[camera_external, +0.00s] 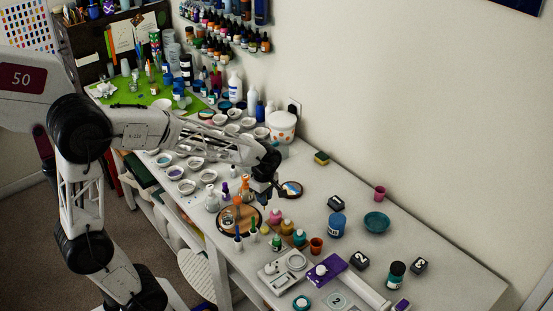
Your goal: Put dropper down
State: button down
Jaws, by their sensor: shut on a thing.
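My gripper (264,198) points down over the white table, just above and right of a round wooden board with a dark rim (224,226). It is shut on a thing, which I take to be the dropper. The held piece is too small and dark here to make out its shape or tilt. Small bottles with coloured tops stand on and beside the board, among them a blue-topped one (238,236) and a green-topped one (253,225).
A pink bottle (275,217), a teal bottle (299,237) and a terracotta cup (316,245) stand close by on the right. A white scale (285,269) lies near the front edge. Several white bowls stand left of the gripper. The table beyond the sponge (321,158) is mostly clear.

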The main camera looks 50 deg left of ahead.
jog(key=w+a+f, duration=0.3)
jog(key=w+a, duration=0.2)
jog(key=a, duration=0.2)
jog(key=shift+w+a, duration=0.15)
jog(key=shift+a, duration=0.15)
jog(key=shift+w, duration=0.1)
send_over(292, 189)
jog(key=shift+a+f, duration=0.1)
jog(key=shift+f, duration=0.7)
jog(key=shift+f, duration=0.15)
jog(key=shift+f, duration=1.65)
jog(key=shift+f, duration=0.15)
jog(key=c, duration=1)
grip_release()
